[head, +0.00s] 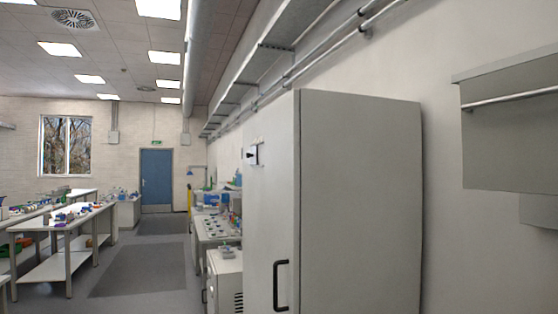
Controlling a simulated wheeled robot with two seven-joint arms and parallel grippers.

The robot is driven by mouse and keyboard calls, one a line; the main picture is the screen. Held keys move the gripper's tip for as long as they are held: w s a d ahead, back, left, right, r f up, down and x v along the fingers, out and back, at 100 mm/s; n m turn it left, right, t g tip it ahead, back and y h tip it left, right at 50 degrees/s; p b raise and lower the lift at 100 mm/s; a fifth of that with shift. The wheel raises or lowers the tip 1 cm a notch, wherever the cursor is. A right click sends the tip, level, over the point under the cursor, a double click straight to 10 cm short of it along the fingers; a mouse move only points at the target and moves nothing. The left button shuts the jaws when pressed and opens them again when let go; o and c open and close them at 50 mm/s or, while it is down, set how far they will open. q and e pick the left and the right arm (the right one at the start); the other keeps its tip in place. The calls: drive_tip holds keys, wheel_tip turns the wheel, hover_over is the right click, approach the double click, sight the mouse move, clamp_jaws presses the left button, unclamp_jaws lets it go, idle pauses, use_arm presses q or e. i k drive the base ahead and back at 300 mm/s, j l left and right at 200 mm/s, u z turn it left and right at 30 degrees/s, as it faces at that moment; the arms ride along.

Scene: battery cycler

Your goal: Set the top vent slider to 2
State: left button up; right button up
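No vent slider can be made out in the head view. A tall grey cabinet (360,200) stands close by at the right of centre, its front seen at a steep angle. A small white panel with a dark part (252,155) sits high on that front; its markings are too small to read. A black bar handle (281,286) is lower on the same front. I cannot tell whether the cabinet is the cycler. Neither of my grippers is in view.
A low white unit (225,272) with dark slots stands just beyond the cabinet, before benches with small items (214,229). White worktables (68,224) stand at the left. The grey floor (140,268) between is clear, leading towards a blue door (156,177).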

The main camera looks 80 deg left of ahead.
sight(253, 155)
drive_tip(key=u, duration=2.9)
drive_tip(key=i+j+z, duration=0.1)
drive_tip(key=i, duration=0.4)
drive_tip(key=i+j+z, duration=0.15)
drive_tip(key=i, duration=0.35)
drive_tip(key=i+j+z, duration=0.1)
drive_tip(key=i+j, duration=0.2)
drive_tip(key=i, duration=0.2)
